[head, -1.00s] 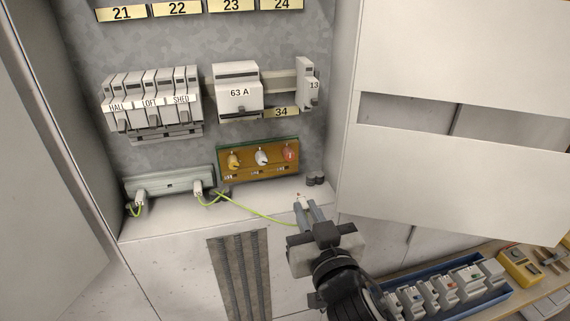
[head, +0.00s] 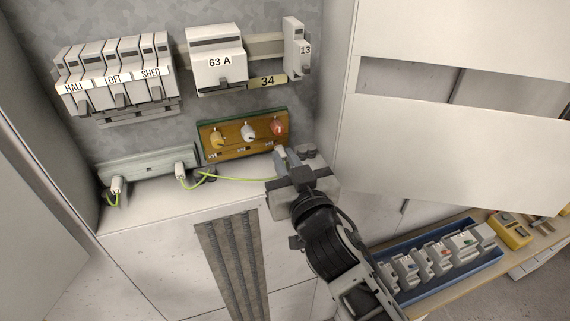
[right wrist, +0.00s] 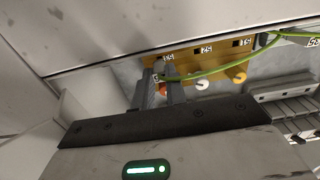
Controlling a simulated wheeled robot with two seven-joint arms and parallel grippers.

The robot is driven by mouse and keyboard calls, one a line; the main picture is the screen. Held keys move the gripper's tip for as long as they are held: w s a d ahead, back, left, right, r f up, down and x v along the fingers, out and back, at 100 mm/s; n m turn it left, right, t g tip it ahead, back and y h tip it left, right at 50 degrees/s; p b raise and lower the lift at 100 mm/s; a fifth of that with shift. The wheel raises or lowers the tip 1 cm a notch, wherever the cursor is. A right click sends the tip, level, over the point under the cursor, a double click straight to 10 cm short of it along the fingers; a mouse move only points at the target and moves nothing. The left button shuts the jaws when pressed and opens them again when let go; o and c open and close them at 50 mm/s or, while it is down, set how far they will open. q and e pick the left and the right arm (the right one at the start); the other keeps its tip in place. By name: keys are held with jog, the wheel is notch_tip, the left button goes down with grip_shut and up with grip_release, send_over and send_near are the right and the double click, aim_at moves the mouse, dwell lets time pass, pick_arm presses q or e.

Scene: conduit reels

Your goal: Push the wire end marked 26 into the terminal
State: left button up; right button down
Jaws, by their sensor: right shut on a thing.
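My right gripper (head: 281,156) is shut on the end of a green-yellow wire (head: 238,179), just in front of the right part of the orange-brown terminal block (head: 203,143). The block has a yellow, a white and a red screw head, the red one (head: 277,127) nearest the gripper. In the right wrist view the fingers (right wrist: 160,92) point at the labelled edge of the terminal block (right wrist: 213,52), with the wire (right wrist: 222,68) running off right from between them. The held tip is mostly hidden, and I cannot tell whether it touches the block. The number 26 is not readable. My left gripper is out of view.
A grey-green strip (head: 148,166) with plugged wire ends stands left on the ledge. Breakers (head: 115,75) and a 63 A unit (head: 216,65) sit above. A white cabinet door (head: 450,150) is close on the right. A blue tray (head: 440,275) holds modules lower right.

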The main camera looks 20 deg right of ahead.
dwell(0.7)
jog(key=shift+w+p, duration=0.3)
jog(key=shift+w, duration=0.45)
dwell(2.5)
jog(key=c, duration=1.3)
grip_release()
jog(key=shift+c, duration=0.2)
jog(key=shift+s, duration=0.1)
